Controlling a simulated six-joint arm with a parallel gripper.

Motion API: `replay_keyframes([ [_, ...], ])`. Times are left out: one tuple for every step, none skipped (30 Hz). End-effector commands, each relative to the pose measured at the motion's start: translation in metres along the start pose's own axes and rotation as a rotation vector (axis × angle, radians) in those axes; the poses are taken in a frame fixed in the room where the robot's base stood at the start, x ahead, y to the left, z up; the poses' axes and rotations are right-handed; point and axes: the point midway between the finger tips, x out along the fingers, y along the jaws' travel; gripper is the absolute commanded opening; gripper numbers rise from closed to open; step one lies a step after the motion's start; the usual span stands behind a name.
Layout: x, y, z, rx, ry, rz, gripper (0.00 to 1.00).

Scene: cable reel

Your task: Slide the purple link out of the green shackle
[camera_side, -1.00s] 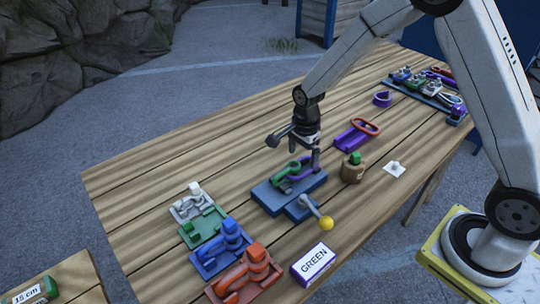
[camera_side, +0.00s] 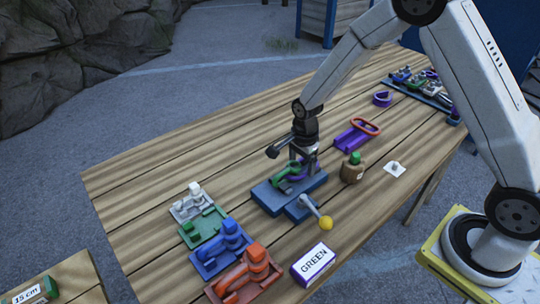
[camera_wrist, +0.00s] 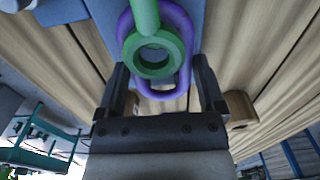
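The green shackle (camera_side: 284,174) sits on the blue fixture (camera_side: 262,196) in the middle of the table. In the wrist view, the shackle's round eye (camera_wrist: 155,52) lies over the purple link (camera_wrist: 186,38), an elongated ring whose near end loops out below the eye. My gripper (camera_wrist: 160,65) is low over the link, with one finger on each side of it. The fingers look open, with no clear contact on the link. In the side view, my gripper (camera_side: 303,168) stands over the right end of the fixture and partly hides the purple link.
A yellow-knobbed lever (camera_side: 326,223) and a GREEN sign (camera_side: 314,262) stand in front of the fixture. A wooden block with a green top (camera_side: 353,172) is to the right. A purple tray (camera_side: 350,139) is behind. Several coloured trays (camera_side: 204,221) line the left.

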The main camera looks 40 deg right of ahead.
Motion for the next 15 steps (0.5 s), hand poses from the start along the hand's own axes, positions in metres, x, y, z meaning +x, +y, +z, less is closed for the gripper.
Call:
replay_keyframes([
  [-0.0001,0.0000,0.0000,0.000,0.000,0.000,0.46],
  [-0.0001,0.0000,0.0000,0.000,0.000,0.000,0.36],
  [-0.0001,0.0000,0.0000,0.000,0.000,0.000,0.24],
  [-0.0001,0.0000,0.0000,0.000,0.000,0.000,0.14],
  [-0.0001,0.0000,0.0000,0.000,0.000,0.000,0.05],
  [-0.0002,0.0000,0.0000,0.000,0.000,0.000,0.00],
  [-0.0006,-0.0004,0.0000,0.000,0.000,-0.001,0.00],
  [-0.0006,-0.0004,0.0000,0.000,0.000,-0.001,0.00],
  [-0.0008,-0.0004,0.0000,0.000,0.000,-0.001,0.00],
  [-0.0009,-0.0004,0.0000,0.000,0.000,-0.001,0.00],
  [-0.0011,-0.0004,0.0000,0.000,0.000,-0.001,0.00],
  [-0.0014,-0.0004,0.0000,0.000,0.000,-0.001,0.00],
  [-0.0017,-0.0004,0.0000,0.000,0.000,-0.001,0.00],
  [-0.0019,-0.0004,0.0000,0.000,0.000,-0.001,0.00],
  [-0.0022,-0.0003,0.0000,0.000,0.000,-0.001,0.00],
])
